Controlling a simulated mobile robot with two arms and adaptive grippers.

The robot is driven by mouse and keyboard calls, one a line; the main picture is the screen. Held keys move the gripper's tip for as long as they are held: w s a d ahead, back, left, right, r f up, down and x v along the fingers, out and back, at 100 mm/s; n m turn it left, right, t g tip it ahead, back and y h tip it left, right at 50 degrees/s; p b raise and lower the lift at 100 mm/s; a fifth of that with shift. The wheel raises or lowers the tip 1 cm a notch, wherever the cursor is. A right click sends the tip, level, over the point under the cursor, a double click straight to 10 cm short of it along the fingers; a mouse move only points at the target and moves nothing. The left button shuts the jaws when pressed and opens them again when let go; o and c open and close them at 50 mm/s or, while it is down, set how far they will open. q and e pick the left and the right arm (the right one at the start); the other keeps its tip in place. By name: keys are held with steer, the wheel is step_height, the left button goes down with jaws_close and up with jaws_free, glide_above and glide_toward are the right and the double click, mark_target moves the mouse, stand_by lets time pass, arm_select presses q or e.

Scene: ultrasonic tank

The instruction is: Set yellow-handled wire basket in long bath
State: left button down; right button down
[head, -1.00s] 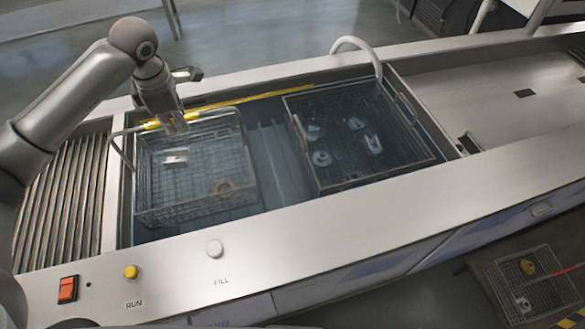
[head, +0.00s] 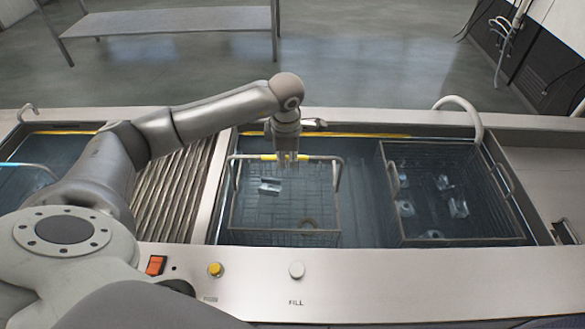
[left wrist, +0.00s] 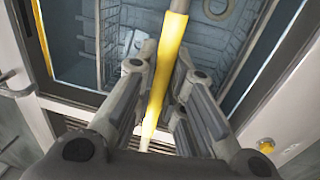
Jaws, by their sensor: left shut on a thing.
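The yellow-handled wire basket (head: 233,213) sits low inside the left part of the long bath (head: 362,218) and looks about level. It holds a pale block and a brown ring. Its handle stands up, with a yellow grip (head: 262,157). My left gripper (head: 287,160) is above the basket, shut on the yellow grip. In the left wrist view, the yellow grip (left wrist: 167,70) runs between the fingers of my left gripper (left wrist: 165,88). Whether the basket touches the bath floor I cannot tell. My right gripper is not in view.
A second wire basket (head: 385,165) with several metal parts takes up the right part of the bath. A white curved pipe (head: 474,112) rises at the back rim. A ribbed drain board (head: 180,185) lies to the left, with another bath (head: 62,150) beyond it.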

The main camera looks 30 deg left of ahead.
arm_select(q)
steer(key=shift+f, duration=0.85)
steer(key=shift+f+p, duration=0.35)
steer(key=shift+f, duration=1.25)
steer(key=c, duration=1.5)
jaws_free()
steer(key=shift+s, duration=0.1)
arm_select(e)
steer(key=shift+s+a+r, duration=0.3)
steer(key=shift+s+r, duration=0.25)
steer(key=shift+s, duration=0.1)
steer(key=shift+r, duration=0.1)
